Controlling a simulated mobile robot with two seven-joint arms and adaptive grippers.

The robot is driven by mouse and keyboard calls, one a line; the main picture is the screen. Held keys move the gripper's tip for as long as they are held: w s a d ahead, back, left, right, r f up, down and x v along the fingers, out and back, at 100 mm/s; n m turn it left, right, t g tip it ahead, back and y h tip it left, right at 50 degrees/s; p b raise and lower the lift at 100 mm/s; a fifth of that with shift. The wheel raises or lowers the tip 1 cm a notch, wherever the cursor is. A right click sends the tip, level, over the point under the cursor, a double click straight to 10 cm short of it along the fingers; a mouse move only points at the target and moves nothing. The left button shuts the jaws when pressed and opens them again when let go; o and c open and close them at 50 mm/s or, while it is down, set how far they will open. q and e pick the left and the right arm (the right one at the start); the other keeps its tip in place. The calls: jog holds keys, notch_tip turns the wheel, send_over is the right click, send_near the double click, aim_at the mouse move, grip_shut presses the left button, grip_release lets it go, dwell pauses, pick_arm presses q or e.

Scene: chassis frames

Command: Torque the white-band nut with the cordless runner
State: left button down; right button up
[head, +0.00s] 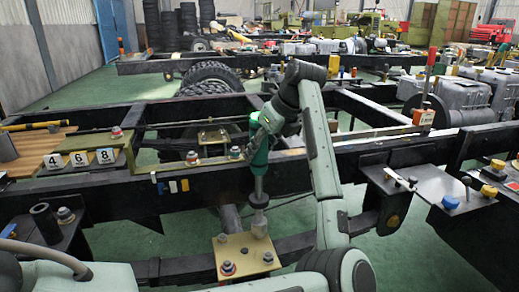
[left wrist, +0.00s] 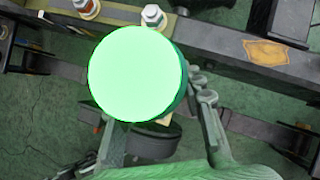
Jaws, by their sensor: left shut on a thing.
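My left gripper (head: 268,122) is shut on the green cordless runner (head: 259,158), which hangs nearly upright. Its grey shaft and socket (head: 259,222) point down at the brass-coloured plate (head: 240,246) on the lower frame. The socket is over the plate's back right corner; I cannot tell whether it touches a nut. Several nuts show on the plate, among them a front left nut (head: 228,268) and a right nut (head: 268,258). Their band colours are too small to tell. In the left wrist view the runner's round green end (left wrist: 137,75) hides the working spot. My right gripper is out of view.
A dark chassis rail (head: 210,186) runs behind the runner. Number cards (head: 80,158) stand on a ledge at left. More nuts (head: 117,132) sit on brackets along the frame. A side shelf (head: 450,190) with blue and yellow knobs is at right. Green floor shows between.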

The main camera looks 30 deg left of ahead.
pick_arm(q)
jog(key=shift+f+b, duration=1.2)
jog(key=shift+f, duration=0.05)
dwell(2.2)
jog(key=shift+s+d+f+b, duration=0.1)
jog(key=shift+b, duration=0.35)
dwell(1.2)
dwell(0.6)
jog(key=shift+r+p, duration=0.75)
jog(key=shift+r, duration=1.1)
